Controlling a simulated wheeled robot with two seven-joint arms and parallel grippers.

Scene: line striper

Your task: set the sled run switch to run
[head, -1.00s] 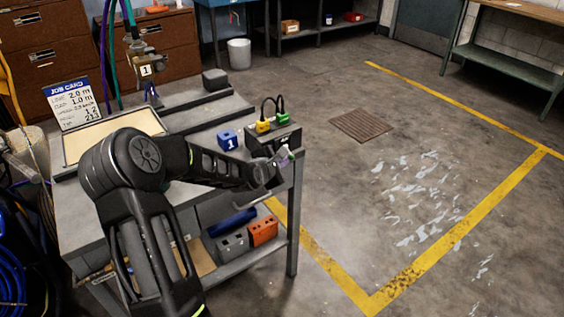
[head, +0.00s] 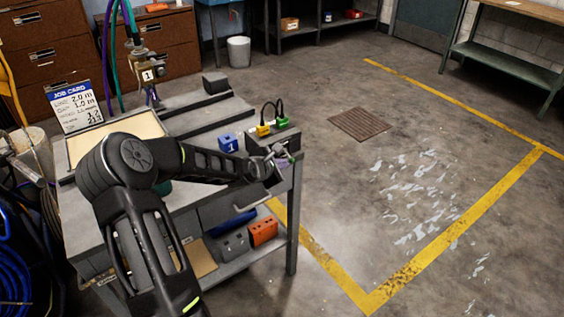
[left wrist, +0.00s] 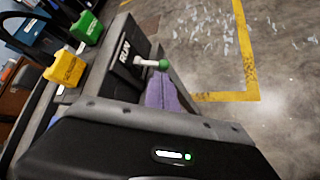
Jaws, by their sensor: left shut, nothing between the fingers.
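The sled run switch is a white lever with a green ball tip (left wrist: 163,65) on a dark box (left wrist: 125,68) marked RUN in the left wrist view. The lever sticks out from the box face towards the right, beside the RUN lettering. In the head view the box (head: 285,136) stands on the cart's right end. My left gripper (head: 284,166) is at the box's front face, shut and empty. Its purple fingers (left wrist: 163,92) lie just below the green tip; I cannot tell whether they touch it. The right gripper is not in view.
The lower shelf holds an orange block (head: 263,231). Open floor lies right of the cart.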

